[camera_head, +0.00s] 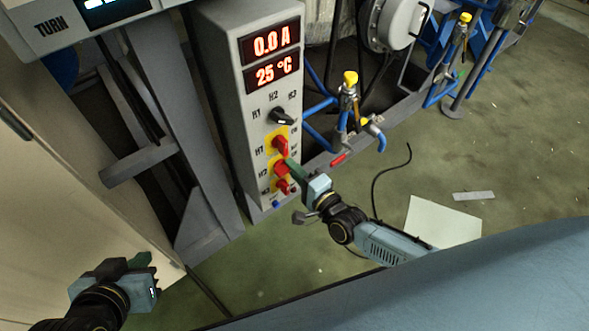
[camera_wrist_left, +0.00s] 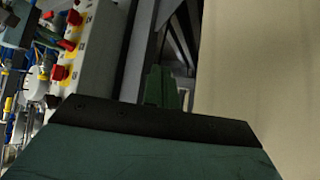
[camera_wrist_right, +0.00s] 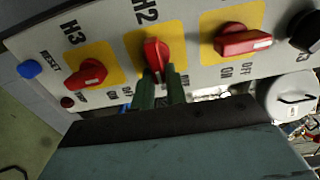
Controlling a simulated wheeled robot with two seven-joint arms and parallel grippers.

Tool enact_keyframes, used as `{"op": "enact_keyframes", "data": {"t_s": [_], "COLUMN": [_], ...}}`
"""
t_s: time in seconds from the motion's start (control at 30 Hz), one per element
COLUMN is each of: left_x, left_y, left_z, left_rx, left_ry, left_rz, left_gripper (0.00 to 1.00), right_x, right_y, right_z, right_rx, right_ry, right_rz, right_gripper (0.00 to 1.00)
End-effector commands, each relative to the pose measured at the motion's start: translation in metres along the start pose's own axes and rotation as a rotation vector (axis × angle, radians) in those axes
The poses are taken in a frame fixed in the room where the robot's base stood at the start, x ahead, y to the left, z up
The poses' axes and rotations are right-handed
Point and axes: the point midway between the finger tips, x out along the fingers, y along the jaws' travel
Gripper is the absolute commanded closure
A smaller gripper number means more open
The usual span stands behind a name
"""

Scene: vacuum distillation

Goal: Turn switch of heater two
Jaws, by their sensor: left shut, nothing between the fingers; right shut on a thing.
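The grey control cabinet (camera_head: 245,120) carries red rotary switches on yellow plates. The heater two switch (camera_wrist_right: 154,52), under the label H2, is in the middle of the row in the right wrist view. My right gripper (camera_wrist_right: 158,92) is shut on this switch, its green fingertips at the knob's lower end. In the head view the right gripper (camera_head: 292,166) reaches the panel from the right and partly covers the switch. My left gripper (camera_head: 143,261) is shut and empty at the lower left, well away from the panel; its closed green fingers show in the left wrist view (camera_wrist_left: 160,88).
The H1 switch (camera_wrist_right: 243,41) and H3 switch (camera_wrist_right: 86,74) sit close on either side of the held one. A black selector (camera_head: 283,116) is above them, under displays (camera_head: 271,58) reading 0.0 A and 25 °C. Valves with blue pipes (camera_head: 348,100) stand right of the cabinet.

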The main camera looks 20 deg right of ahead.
Motion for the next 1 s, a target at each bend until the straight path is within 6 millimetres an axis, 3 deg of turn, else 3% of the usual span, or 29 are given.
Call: {"op": "enact_keyframes", "data": {"t_s": [0.33,0.37,0.5,0.87,1.0], "left_x": [0.0,0.0,0.0,-0.001,-0.004], "left_y": [0.0,0.0,0.0,0.0,-0.003], "left_z": [-0.001,-0.001,-0.001,0.0,0.015], "left_rx": [0.0,0.0,0.0,0.0,-0.003], "left_ry": [0.003,0.003,0.003,-0.006,-0.091], "left_rz": [0.0,0.0,0.0,0.0,-0.007], "left_gripper": [1.0,1.0,1.0,1.0,1.0], "right_x": [-0.001,-0.001,-0.001,-0.003,-0.014], "right_y": [0.002,0.002,0.001,0.001,0.0], "right_z": [0.001,0.001,0.001,0.0,0.0], "right_rx": [0.006,0.006,0.005,0.003,0.003], "right_ry": [0.0,0.0,0.0,0.0,0.0], "right_rz": [0.004,0.004,0.003,0.002,0.002], "right_gripper": [1.0,0.84,0.65,0.65,0.65]}}
